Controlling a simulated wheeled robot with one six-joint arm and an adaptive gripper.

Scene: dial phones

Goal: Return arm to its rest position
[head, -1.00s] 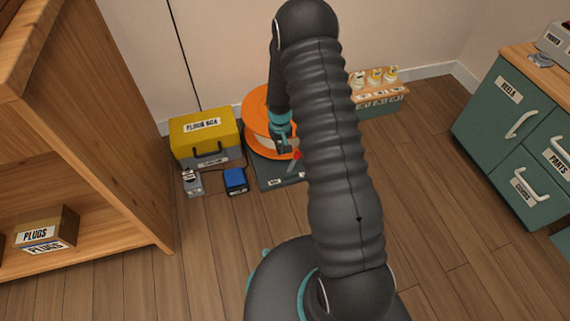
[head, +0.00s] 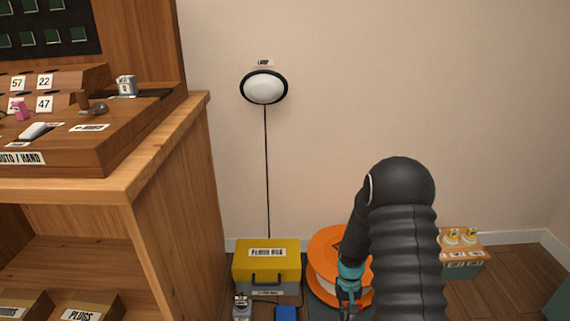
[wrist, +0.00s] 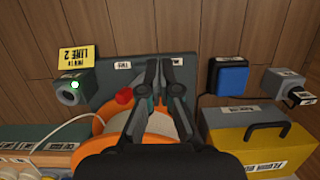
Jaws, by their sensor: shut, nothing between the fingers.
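My gripper (head: 347,292) hangs low in front of an orange reel (head: 322,240), at the end of my dark ribbed arm (head: 404,255). In the wrist view my gripper (wrist: 161,72) is shut and empty, with both fingers over a dark grey panel (wrist: 110,82). The orange reel lies just behind the fingers there and is partly hidden by my gripper. A red knob (wrist: 124,96) sits to the left of the fingers.
A yellow floor box (head: 266,258), a blue box (head: 286,313) and a grey device (head: 241,306) stand left of the reel. A wooden shelf (head: 165,145) fills the left side. A round lamp (head: 264,88) hangs on the wall. A small orange-topped box (head: 463,262) stands right.

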